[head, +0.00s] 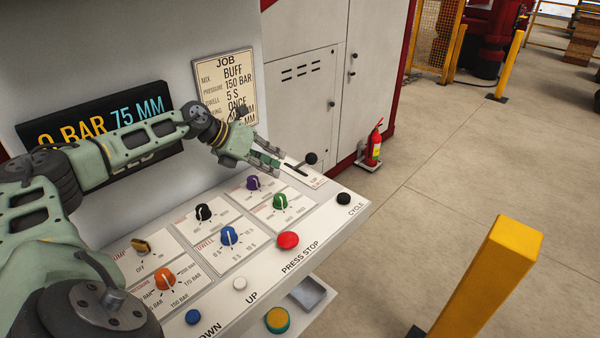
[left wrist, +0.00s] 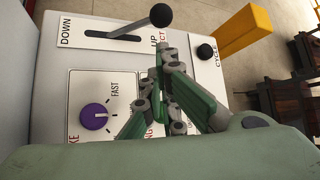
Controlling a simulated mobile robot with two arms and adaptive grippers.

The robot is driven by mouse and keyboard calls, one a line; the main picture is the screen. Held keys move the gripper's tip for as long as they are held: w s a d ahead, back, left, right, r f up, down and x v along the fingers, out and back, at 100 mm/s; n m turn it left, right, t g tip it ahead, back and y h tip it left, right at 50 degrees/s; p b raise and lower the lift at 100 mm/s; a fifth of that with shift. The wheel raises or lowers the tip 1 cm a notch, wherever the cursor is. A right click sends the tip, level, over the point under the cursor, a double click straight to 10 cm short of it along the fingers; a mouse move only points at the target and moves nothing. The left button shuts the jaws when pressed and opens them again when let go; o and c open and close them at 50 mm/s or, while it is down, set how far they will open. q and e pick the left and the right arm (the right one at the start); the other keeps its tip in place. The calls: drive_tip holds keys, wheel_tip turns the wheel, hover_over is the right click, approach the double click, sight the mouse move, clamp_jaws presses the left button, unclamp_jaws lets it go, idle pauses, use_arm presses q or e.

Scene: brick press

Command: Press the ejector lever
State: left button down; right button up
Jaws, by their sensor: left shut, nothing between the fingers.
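The ejector lever (head: 310,158) has a black ball knob on a thin grey rod and stands at the far end of the sloping control panel. In the left wrist view its knob (left wrist: 160,15) shows at the top, with the rod coming out of a dark slot marked DOWN at one end and UP at the other. My left gripper (head: 270,160) is shut and empty, just left of the lever in the head view. In the left wrist view its fingers (left wrist: 160,82) lie below the knob, apart from it. My right gripper is not in view.
The panel carries a purple knob (head: 253,183), a green knob (head: 280,201), a blue knob (head: 229,235), a red press stop button (head: 288,240) and a black cycle button (head: 343,199). A yellow post (head: 487,275) stands right of the panel.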

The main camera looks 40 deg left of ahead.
sight(305, 163)
use_arm(q)
drive_tip(key=p+x, duration=0.3)
drive_tip(key=x, duration=0.6)
drive_tip(key=shift+w+d, duration=0.15)
drive_tip(key=shift+d, duration=0.15)
drive_tip(key=shift+w+d+f, duration=0.1)
drive_tip(key=shift+w+f, duration=0.15)
drive_tip(key=shift+f, duration=0.05)
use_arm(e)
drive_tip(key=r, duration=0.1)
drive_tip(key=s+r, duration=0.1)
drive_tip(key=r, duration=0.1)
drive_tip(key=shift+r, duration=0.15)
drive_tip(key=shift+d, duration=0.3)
